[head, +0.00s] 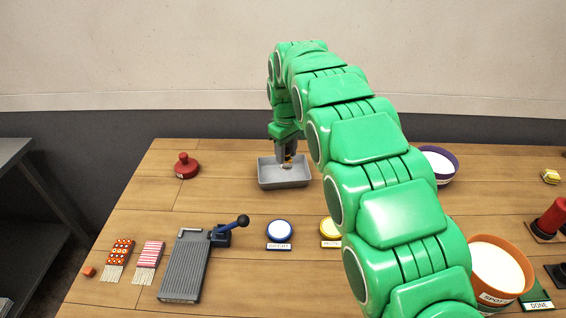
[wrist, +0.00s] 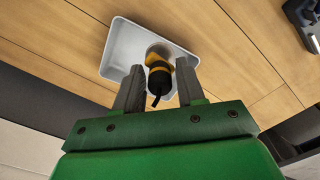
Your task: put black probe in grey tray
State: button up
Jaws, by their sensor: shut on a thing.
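The grey tray (head: 284,179) stands toward the back of the wooden table in the head view, and it shows as a pale box in the wrist view (wrist: 117,50). My gripper (head: 287,164) points down over the tray. In the wrist view my gripper (wrist: 157,82) is shut on the black probe (wrist: 160,80), a black piece with a yellow band between the two fingers. The tray lies behind the probe there. I cannot tell whether the probe touches the tray floor. In the head view the probe is mostly hidden by the fingers.
A red weight-like object (head: 186,168) stands left of the tray. A grey ribbed board (head: 187,268) with a lever, two small rugs (head: 120,252) and a blue-rimmed dish (head: 279,231) lie in front. Bowls (head: 497,270) stand at the right. My arm hides part of the table.

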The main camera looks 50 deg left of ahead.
jog(key=shift+w+a+f, duration=0.25)
jog(key=shift+a, duration=0.15)
jog(key=w+a+f, duration=0.2)
jog(key=a+f, duration=0.1)
jog(key=f, duration=0.2)
jog(key=shift+w+a, duration=0.2)
jog(key=shift+f, duration=0.1)
jog(key=shift+w+a+f, duration=0.15)
jog(key=shift+a+f, duration=0.15)
jog(key=shift+f, duration=1.5)
jog(key=shift+f, duration=0.1)
jog(key=o, duration=1.1)
jog(key=shift+o, duration=0.2)
